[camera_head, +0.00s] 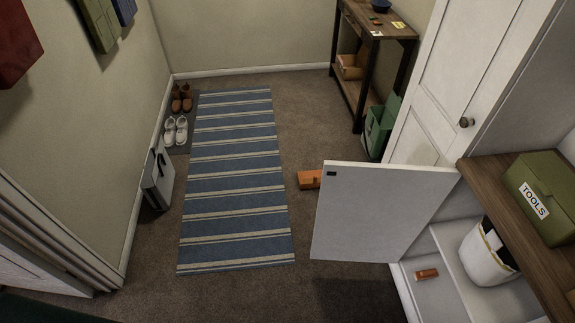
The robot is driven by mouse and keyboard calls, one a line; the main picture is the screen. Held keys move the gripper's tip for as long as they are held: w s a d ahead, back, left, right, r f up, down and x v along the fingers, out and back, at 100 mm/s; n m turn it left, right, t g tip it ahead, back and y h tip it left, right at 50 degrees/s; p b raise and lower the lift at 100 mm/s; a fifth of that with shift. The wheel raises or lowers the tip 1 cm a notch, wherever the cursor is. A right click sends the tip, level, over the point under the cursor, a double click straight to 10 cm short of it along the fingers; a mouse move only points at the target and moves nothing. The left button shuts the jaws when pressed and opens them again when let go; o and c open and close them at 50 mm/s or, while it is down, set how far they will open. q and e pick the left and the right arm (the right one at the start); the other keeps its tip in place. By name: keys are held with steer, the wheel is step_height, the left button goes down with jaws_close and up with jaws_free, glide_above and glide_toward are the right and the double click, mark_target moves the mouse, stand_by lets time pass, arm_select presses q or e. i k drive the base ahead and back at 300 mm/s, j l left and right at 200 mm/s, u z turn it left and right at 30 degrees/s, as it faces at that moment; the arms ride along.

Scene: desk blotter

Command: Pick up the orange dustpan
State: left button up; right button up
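An orange object (308,180) lies on the carpet to the right of the striped rug. It looks like the dustpan, but the open white cabinet door (380,212) hides its right part, so I cannot be sure of its shape. A smaller orange-brown item (427,274) with a pale mark lies inside the low white cabinet at the lower right. Neither of my grippers shows in the head view.
A blue-and-cream rug (235,183) covers the middle floor. Shoes (175,130) and a grey-white case (157,180) stand along the left wall. A wooden shelf table (372,45) and green bin (378,130) stand at the back right. A green toolbox (545,185) sits on the wooden countertop.

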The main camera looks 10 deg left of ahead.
mark_target(311, 178)
steer(key=u, duration=5.2)
steer(key=z, duration=5.4)
steer(key=i+j+z, duration=0.1)
steer(key=z, duration=0.3)
steer(key=i+j+z, duration=0.1)
steer(key=z, duration=0.3)
steer(key=j+z, duration=0.2)
steer(key=z, duration=0.2)
steer(key=i, duration=0.05)
